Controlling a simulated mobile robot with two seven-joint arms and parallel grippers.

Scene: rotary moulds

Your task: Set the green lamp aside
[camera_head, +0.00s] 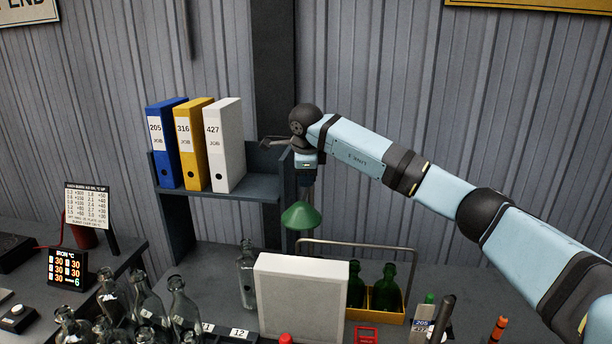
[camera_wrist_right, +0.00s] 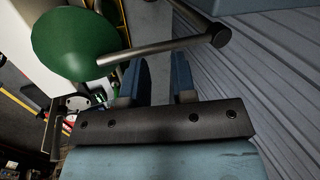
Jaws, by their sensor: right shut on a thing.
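The green lamp has a green cone-shaped shade (camera_head: 300,216) with a metal stem. It hangs below my right gripper (camera_head: 308,182) in the head view, in the air in front of the shelf unit and above the bench. My right gripper is shut on the lamp's stem. In the right wrist view the shade (camera_wrist_right: 75,45) is at the upper left, and the stem crosses past the fingers (camera_wrist_right: 158,88) to a dark round end. The exact grip contact is partly hidden. My left gripper is not in view.
A shelf unit (camera_head: 215,193) with blue, yellow and white binders stands at the left. Below are a white box (camera_head: 300,295), a yellow carrier (camera_head: 386,315) with green bottles, and several clear bottles (camera_head: 145,300). The bench is fairly clear at the right behind the carrier.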

